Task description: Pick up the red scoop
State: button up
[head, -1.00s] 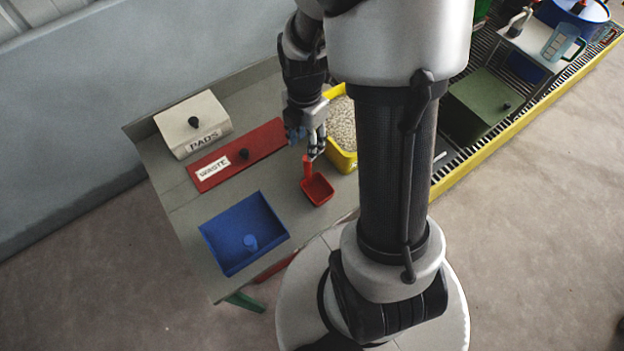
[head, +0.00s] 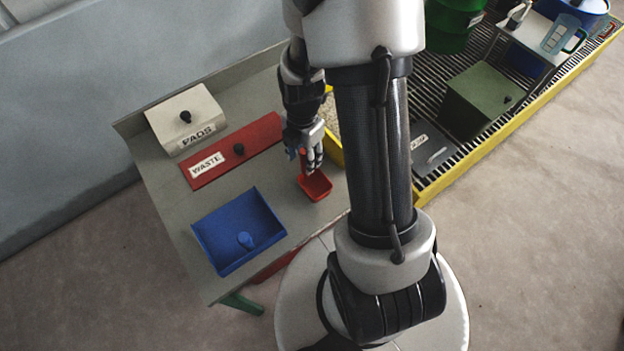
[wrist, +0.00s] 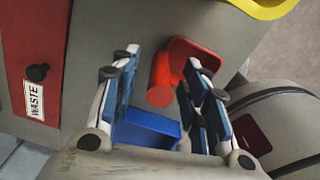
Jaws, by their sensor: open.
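The red scoop (head: 316,186) lies on the grey bench top, its open pan toward the bench's front edge and its handle upright under my gripper. In the wrist view the scoop's handle (wrist: 161,82) shows between my gripper's fingertips, with the pan behind it. My gripper (head: 305,153) is open, pointing down over the handle. In the wrist view the blue-padded fingers (wrist: 163,75) stand apart on either side of the handle, with a visible gap. The head view partly hides the handle behind the fingers.
A red WASTE lid (head: 258,138) and a white PADS box (head: 178,115) stand behind. A yellow bin (head: 333,150) is close beside my gripper. My arm column blocks the right.

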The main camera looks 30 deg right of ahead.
jog(key=shift+c, duration=0.5)
grip_shut()
